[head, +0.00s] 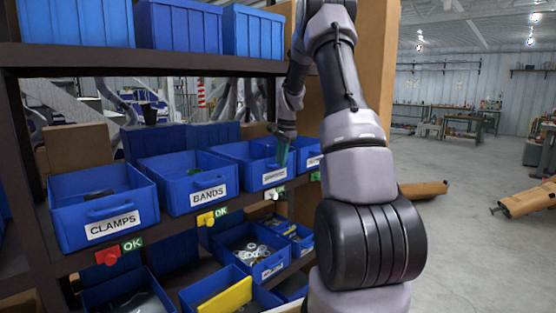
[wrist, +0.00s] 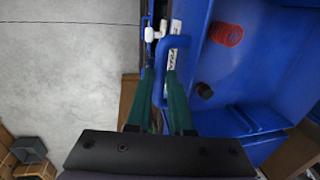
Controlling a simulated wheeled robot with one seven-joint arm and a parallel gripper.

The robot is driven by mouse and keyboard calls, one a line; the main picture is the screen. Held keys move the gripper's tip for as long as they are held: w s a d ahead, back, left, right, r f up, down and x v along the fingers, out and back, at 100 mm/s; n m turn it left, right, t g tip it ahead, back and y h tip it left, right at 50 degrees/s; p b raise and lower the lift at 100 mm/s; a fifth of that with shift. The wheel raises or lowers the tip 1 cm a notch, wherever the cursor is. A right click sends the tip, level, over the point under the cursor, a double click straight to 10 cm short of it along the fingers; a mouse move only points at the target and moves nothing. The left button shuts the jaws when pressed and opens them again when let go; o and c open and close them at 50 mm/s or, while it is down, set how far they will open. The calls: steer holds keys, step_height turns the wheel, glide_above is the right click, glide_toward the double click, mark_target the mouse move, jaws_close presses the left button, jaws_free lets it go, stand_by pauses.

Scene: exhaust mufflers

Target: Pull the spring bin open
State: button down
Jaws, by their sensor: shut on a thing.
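My gripper (wrist: 161,82) has its two green fingers on either side of a blue bin handle (wrist: 158,90) and is shut on it. In the head view my gripper (head: 283,152) is at the front of the third labelled blue bin (head: 245,152) from the left, partly in front of it. That bin's label (head: 274,175) is too small to read. In the wrist view the bin (wrist: 250,75) holds a red coil (wrist: 226,34) and a small dark piece (wrist: 204,90). A white knob (head: 272,193) is below its label.
The CLAMPS bin (head: 103,205) and BANDS bin (head: 187,182) stand to the left on the same shelf. Another bin (head: 308,155) is partly hidden at right. More filled bins (head: 250,250) sit below. Open concrete floor (head: 450,220) lies to the right.

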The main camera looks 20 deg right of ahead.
steer(key=s+d, duration=0.3)
steer(key=s, duration=0.5)
steer(key=s+d, duration=0.3)
steer(key=s, duration=0.5)
steer(key=shift+s, duration=0.25)
steer(key=c, duration=1.1)
jaws_free()
steer(key=shift+r, duration=0.1)
steer(key=r, duration=0.3)
steer(key=s+r, duration=0.1)
steer(key=r, duration=0.3)
steer(key=s+r, duration=0.1)
steer(key=r, duration=0.2)
steer(key=shift+d+r, duration=0.2)
steer(key=shift+d, duration=0.2)
